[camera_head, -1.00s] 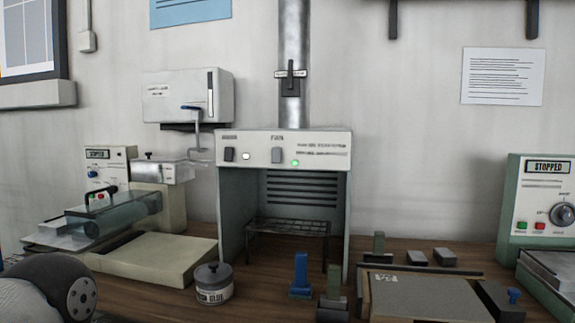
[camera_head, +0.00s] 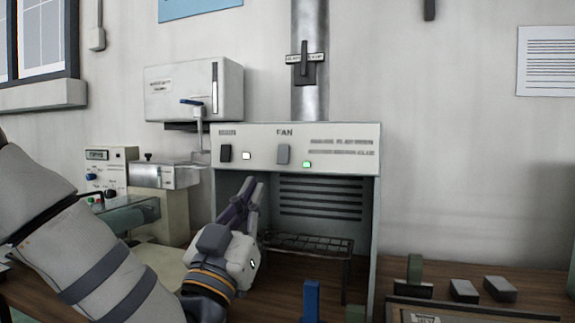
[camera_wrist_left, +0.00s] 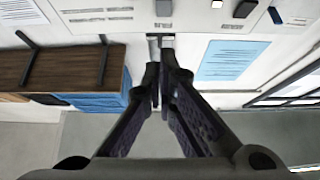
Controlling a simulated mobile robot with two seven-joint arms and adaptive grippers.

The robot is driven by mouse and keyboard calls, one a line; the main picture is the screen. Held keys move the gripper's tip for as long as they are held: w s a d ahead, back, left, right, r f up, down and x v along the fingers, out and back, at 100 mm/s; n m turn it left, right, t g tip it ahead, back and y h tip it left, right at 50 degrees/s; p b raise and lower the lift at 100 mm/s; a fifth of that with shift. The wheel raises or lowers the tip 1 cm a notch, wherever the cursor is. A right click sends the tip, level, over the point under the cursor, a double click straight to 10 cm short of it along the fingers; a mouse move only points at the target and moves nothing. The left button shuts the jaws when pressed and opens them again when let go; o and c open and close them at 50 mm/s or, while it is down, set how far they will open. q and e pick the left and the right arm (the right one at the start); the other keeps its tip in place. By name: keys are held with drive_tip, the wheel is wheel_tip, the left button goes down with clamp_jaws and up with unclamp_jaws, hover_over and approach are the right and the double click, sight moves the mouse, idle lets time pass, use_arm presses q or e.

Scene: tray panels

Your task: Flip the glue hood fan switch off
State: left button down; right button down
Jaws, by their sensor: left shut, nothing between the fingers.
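The hood's fan switch (camera_head: 283,154) is a grey rocker under the word FAN on the white front panel (camera_head: 340,135). A small green lamp (camera_head: 307,164) glows at its lower right. My left gripper (camera_head: 252,184) is shut and empty, in front of the hood opening, below and left of the fan switch and apart from it. In the left wrist view, the closed fingers (camera_wrist_left: 161,76) point toward the panel, which appears upside down. My right gripper is not in view.
A second, dark switch (camera_head: 225,153) with a white lamp (camera_head: 247,156) sits left on the same panel. A wire rack (camera_head: 310,244) stands inside the hood. A blue upright piece (camera_head: 311,300) stands in front.

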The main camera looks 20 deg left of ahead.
sight(278, 162)
use_arm(q)
drive_tip(key=shift+s, duration=0.15)
drive_tip(key=x, duration=0.4)
drive_tip(key=w+f+x, duration=0.1)
drive_tip(key=x, duration=0.3)
drive_tip(key=f+x, duration=0.1)
drive_tip(key=x, duration=0.3)
drive_tip(key=shift+w, duration=0.65)
